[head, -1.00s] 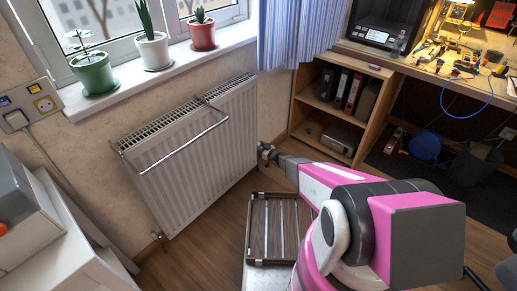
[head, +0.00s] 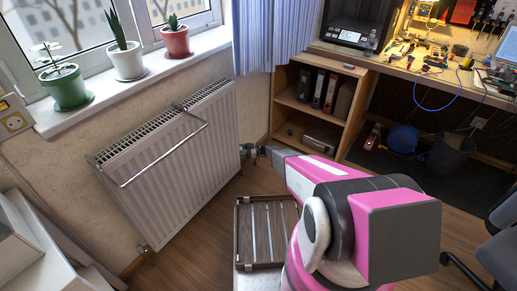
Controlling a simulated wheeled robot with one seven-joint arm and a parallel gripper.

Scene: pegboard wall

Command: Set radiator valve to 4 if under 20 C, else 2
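The white panel radiator (head: 175,165) stands below the window with a metal rail across its front. A small dark greenish fitting (head: 244,151), perhaps the valve, shows at the radiator's right edge; any numbers on it are too small to read. My gripper (head: 256,153) is at the end of my pink and grey arm, just right of this fitting. I cannot tell whether they touch or whether the fingers are open. Another small fitting (head: 146,248) is at the radiator's lower left corner. No readable temperature display is in view.
A slatted rack (head: 243,218) lies below my arm. A wooden shelf (head: 281,106) with binders stands right of the radiator, beside a cluttered workbench (head: 400,66). Potted plants (head: 63,86) line the windowsill.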

